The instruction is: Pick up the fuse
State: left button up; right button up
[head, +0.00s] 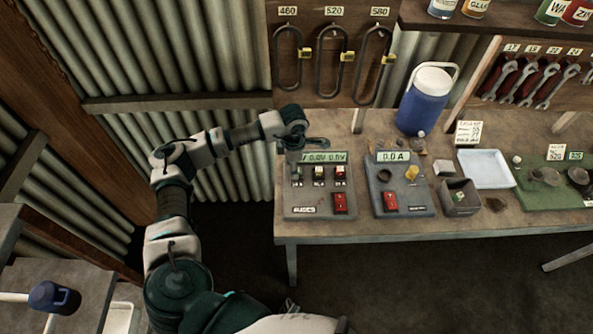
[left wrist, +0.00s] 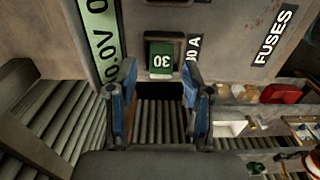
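The fuse box (head: 320,203) stands on the bench, with a lit display on top, a row of fuses, a red switch and a FUSES label. In the left wrist view a green fuse (left wrist: 160,60) marked 30 sits upright in its slot in the box (left wrist: 226,45). My left gripper (left wrist: 160,78) is open, with its blue-padded fingers apart and nothing between them; the fuse is just beyond the tips, roughly centred. In the head view my left gripper (head: 308,144) is at the box's upper left edge, its fingertips not clear. My right gripper does not show.
A second meter box (head: 402,197) stands just right of the fuse box. Beyond it are a small grey bin (head: 460,199), a white tray (head: 486,168) and a blue jug (head: 425,102). Padlocks (head: 331,55) hang behind the box. The bench's front edge is clear.

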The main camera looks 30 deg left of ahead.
pick_arm(q)
jog(key=c, duration=0.7)
